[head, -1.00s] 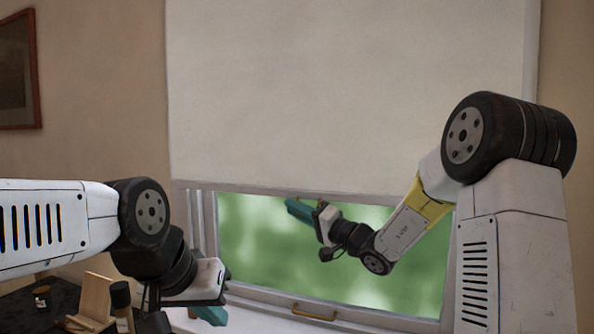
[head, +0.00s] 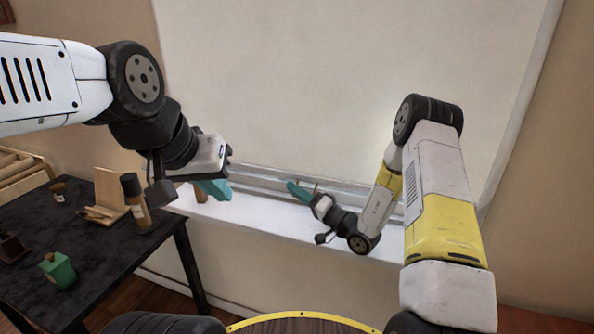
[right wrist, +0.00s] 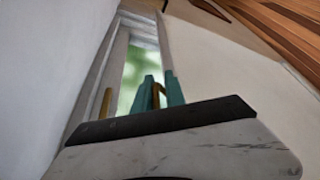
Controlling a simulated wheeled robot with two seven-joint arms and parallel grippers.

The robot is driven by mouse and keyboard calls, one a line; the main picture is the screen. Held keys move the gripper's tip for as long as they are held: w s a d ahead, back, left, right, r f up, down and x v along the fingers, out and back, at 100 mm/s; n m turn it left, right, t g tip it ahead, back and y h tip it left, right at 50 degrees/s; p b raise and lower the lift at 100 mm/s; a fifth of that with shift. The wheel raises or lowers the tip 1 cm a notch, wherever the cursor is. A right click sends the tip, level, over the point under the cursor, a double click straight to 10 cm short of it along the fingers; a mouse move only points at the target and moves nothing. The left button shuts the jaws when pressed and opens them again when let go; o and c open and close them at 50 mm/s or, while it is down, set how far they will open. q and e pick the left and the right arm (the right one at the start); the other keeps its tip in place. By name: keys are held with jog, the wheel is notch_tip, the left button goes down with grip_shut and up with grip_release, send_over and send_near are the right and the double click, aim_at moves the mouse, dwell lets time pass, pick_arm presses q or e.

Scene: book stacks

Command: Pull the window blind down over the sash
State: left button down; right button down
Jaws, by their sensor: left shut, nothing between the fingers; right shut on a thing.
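The pale blind (head: 330,90) hangs over nearly the whole window in the head view, its lower edge close to the sash's bottom rail (head: 262,181). My right gripper (head: 297,190) is at that lower edge, just above the sill. In the right wrist view its teal fingers (right wrist: 157,92) are shut on a small brass-coloured piece, likely the blind's pull (right wrist: 157,97). The blind (right wrist: 45,60) fills the left of that view, with a strip of green glass (right wrist: 132,75) beside it. My left gripper (head: 215,190) is shut and empty, left of the right one.
A white sill (head: 290,218) runs below the window. A black table (head: 105,245) at the left carries a dark bottle (head: 133,200), a wooden stand (head: 108,195) and a green bottle (head: 58,270). Another brass-coloured piece (right wrist: 106,103) shows in the right wrist view.

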jog(key=shift+w+d+f, duration=0.2)
jog(key=shift+w+f, duration=0.05)
jog(key=shift+f, duration=0.35)
jog(key=c, duration=1.5)
grip_release()
jog(key=shift+c, duration=0.2)
jog(key=shift+a, duration=0.1)
jog(key=shift+v, duration=3.9)
